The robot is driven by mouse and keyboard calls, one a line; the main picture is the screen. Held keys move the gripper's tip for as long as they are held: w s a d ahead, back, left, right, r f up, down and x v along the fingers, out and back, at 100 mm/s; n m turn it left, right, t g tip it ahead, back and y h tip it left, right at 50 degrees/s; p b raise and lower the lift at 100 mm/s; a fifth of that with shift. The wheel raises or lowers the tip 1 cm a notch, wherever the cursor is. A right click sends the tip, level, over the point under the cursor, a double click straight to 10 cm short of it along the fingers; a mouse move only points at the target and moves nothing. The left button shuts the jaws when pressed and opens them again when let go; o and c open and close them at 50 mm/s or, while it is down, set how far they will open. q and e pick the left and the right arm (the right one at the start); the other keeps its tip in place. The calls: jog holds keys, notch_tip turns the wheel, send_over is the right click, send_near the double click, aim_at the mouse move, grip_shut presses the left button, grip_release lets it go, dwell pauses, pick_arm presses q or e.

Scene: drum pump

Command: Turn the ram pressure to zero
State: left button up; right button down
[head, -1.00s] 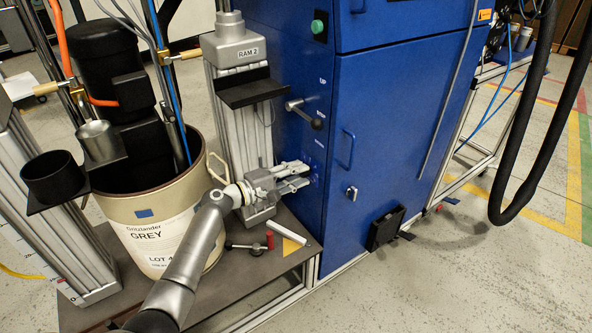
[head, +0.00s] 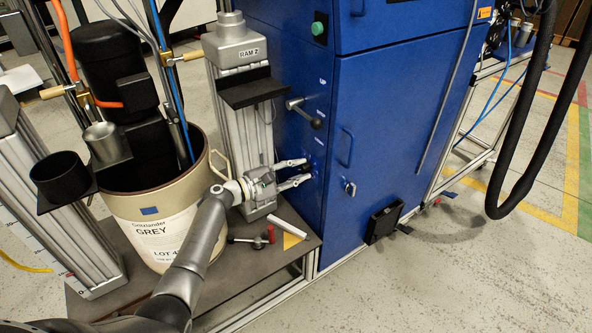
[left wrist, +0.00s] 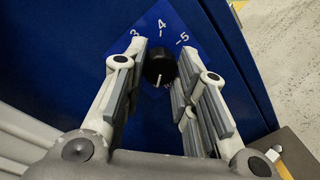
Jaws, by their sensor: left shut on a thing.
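The round black pressure knob (left wrist: 160,68) sits on a blue dial plate (left wrist: 172,28) with white numbers; 3, 4 and 5 show. A white line shows on the knob's lower side in the left wrist view. My left gripper (left wrist: 161,52) is shut on the knob, one finger on each side. In the head view the left gripper (head: 307,170) reaches the cabinet's left side, and its fingers partly hide the knob. The rest of the dial is hidden or too dark to read. My right gripper is not in view.
The RAM 2 column (head: 240,115) stands close left of the cabinet, with a black bracket (head: 253,90). A lever (head: 305,112) juts out above my gripper. A cream drum (head: 165,225) stands on the grey platform (head: 240,280). A loose valve handle (head: 250,239) lies below.

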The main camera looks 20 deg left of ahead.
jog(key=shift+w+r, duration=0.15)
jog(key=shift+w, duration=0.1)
pick_arm(q)
jog(key=o, duration=1.1)
jog(key=shift+c, duration=0.2)
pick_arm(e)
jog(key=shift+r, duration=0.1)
pick_arm(q)
jog(key=shift+r, duration=0.1)
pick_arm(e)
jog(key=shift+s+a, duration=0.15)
pick_arm(q)
jog(key=r, duration=0.9)
jog(key=shift+a+r, duration=0.2)
jog(key=shift+r, duration=0.05)
jog(key=shift+s+d+r, duration=0.1)
jog(key=shift+r, duration=0.2)
jog(key=shift+w+f, duration=0.1)
jog(key=shift+w, duration=0.1)
jog(key=shift+s+f, duration=0.1)
